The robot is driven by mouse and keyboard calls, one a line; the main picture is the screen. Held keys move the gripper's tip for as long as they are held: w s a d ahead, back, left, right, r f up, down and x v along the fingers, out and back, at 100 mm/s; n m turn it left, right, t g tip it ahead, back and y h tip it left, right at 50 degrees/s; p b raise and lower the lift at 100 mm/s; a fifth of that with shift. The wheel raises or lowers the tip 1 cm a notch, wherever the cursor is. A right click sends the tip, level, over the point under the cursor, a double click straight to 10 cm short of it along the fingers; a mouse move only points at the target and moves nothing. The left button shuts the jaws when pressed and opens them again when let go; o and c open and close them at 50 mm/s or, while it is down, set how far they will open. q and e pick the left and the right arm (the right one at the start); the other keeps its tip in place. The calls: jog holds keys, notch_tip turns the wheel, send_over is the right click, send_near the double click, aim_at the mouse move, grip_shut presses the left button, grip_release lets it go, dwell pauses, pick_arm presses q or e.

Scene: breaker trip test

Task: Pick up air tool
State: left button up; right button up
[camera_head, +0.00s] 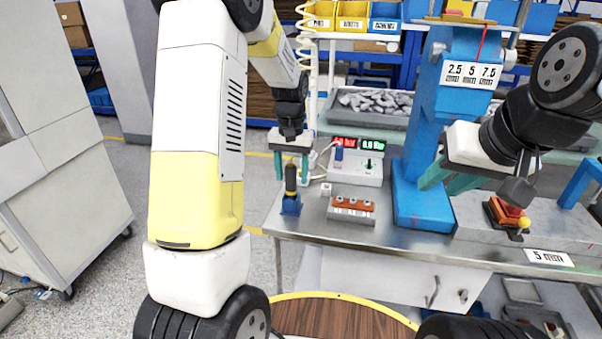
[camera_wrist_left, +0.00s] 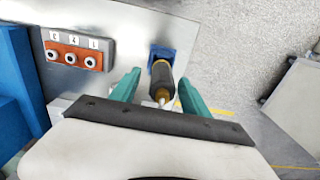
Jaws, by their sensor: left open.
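The air tool (camera_head: 291,180) is a dark cylinder with tan bands, standing upright in a blue holder (camera_head: 291,205) at the table's front left. My left gripper (camera_head: 292,168) is open above it, with its teal fingers on either side of the tool's top. In the left wrist view the tool (camera_wrist_left: 161,82) lies between the two spread fingers (camera_wrist_left: 158,92), with visible gaps on both sides. My right gripper (camera_head: 450,178) is at the right, in front of the blue press column; its finger gap is hard to judge.
A grey block with orange sockets (camera_head: 351,209) sits right of the holder. Behind it is a meter box (camera_head: 356,166) with red and green displays. The blue press (camera_head: 425,204) stands right of these. A red-and-yellow device (camera_head: 508,217) lies further right.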

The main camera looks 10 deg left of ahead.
aim_at(291, 185)
pick_arm(q)
notch_tip(291, 185, down, 4)
jog(key=shift+s+a+f, duration=0.1)
jog(key=shift+f, duration=0.15)
jog(key=shift+c, duration=0.2)
grip_shut()
